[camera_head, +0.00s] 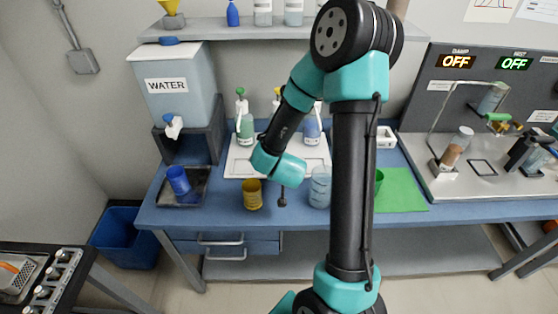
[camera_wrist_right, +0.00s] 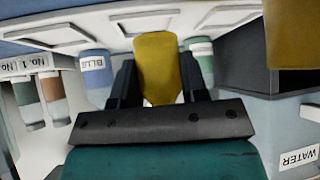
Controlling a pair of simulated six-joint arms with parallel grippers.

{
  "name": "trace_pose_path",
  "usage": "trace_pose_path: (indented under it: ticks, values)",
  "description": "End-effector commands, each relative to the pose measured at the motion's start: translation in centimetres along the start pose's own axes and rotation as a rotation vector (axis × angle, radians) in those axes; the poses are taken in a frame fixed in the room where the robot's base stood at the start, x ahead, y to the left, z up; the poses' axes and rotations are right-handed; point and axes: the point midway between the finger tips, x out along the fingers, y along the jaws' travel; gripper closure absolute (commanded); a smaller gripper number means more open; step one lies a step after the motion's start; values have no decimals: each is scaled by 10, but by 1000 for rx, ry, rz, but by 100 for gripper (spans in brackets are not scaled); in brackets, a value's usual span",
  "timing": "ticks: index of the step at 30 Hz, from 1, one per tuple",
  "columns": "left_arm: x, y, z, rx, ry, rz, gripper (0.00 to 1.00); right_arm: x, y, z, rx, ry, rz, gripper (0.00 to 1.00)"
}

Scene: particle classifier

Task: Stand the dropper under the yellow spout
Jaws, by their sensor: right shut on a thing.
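My right gripper is shut on a yellow bottle-shaped body, which looks like the dropper (camera_wrist_right: 157,60). It shows between the two dark fingers (camera_wrist_right: 157,85) in the right wrist view. In the head view my right wrist hides the fingers and most of this body. A small yellow tip (camera_head: 277,92) shows behind my arm, between a green bottle (camera_head: 245,128) and a blue bottle (camera_head: 312,129). I cannot tell whether this tip is the yellow spout or the dropper's top. My left gripper is not in view.
The bottles stand at a white tray (camera_head: 240,168). A yellow cup (camera_head: 252,196) and a clear beaker (camera_head: 320,188) stand in front. The water tank (camera_head: 178,105) is left, with a blue cup (camera_head: 178,180) below. A green mat (camera_head: 402,192) lies right.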

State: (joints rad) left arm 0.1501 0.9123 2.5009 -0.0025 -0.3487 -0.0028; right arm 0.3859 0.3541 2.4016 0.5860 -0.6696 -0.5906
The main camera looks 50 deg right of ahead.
Motion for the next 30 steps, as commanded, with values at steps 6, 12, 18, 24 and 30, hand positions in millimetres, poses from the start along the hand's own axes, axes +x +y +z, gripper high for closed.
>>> trace_pose_path:
  ticks: [6,12,18,24,30]
  values:
    - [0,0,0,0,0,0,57,35,13,-29,1,2,2,85]
    - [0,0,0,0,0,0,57,63,23,-52,0,2,1,85]
    - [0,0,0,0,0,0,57,73,26,-60,-1,0,0,85]
    - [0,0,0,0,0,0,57,73,25,-60,-1,0,0,85]
    - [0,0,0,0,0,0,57,80,25,-52,-2,-3,0,85]
